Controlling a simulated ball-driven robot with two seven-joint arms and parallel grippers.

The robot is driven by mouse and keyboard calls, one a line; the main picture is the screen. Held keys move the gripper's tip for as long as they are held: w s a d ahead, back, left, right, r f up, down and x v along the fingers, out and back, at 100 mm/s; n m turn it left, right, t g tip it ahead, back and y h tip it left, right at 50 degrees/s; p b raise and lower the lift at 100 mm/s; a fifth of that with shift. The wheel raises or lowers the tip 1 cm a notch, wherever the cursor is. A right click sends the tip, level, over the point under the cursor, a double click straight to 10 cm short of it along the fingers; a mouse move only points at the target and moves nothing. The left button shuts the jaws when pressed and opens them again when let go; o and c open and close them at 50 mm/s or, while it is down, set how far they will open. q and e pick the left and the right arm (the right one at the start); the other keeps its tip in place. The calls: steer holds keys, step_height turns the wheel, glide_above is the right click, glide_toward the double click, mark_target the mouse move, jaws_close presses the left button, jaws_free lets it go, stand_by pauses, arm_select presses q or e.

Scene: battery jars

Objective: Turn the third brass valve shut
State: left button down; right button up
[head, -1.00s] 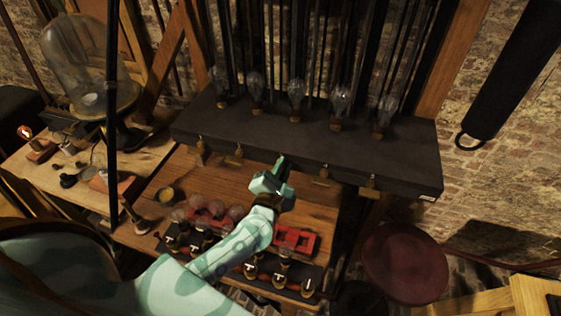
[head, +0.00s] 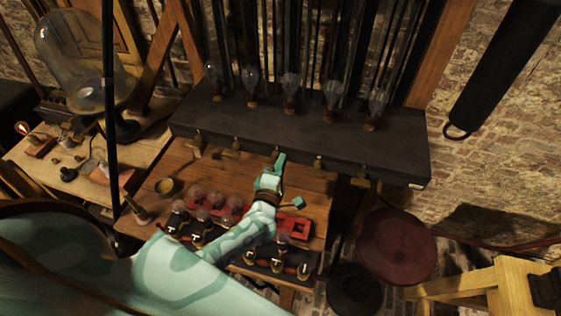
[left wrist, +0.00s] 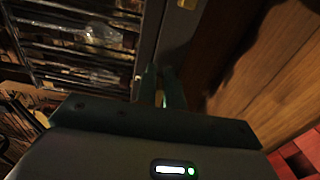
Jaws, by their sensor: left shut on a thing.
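A row of small brass valves runs along the front edge of the dark bench. The third brass valve (head: 277,150) is in the middle of the row, mostly hidden behind my fingers. My left gripper (head: 278,162) is at this valve, shut on it. In the left wrist view a small brass bit (left wrist: 160,98) shows between the two fingers (left wrist: 162,88). I cannot tell how far the handle is turned. The second valve (head: 232,153) is to the left and the fourth valve (head: 318,162) to the right. My right gripper is not in view.
Several glass bulbs (head: 291,86) stand on the dark bench (head: 220,118) above the valves. Below, a wooden table (head: 180,165) carries red holders (head: 296,228) and several bulbs, close under my left arm. A glass dome (head: 75,60) stands at the left. A red stool (head: 394,250) stands at the right.

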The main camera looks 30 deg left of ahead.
arm_select(q)
steer(key=shift+f, duration=0.15)
stand_by(0.4)
steer(key=c, duration=1.5)
jaws_free()
steer(key=b+v, duration=0.1)
steer(key=v, duration=1.5)
steer(key=shift+d, duration=0.2)
steer(key=shift+s+m, duration=0.15)
steer(key=shift+m, duration=0.15)
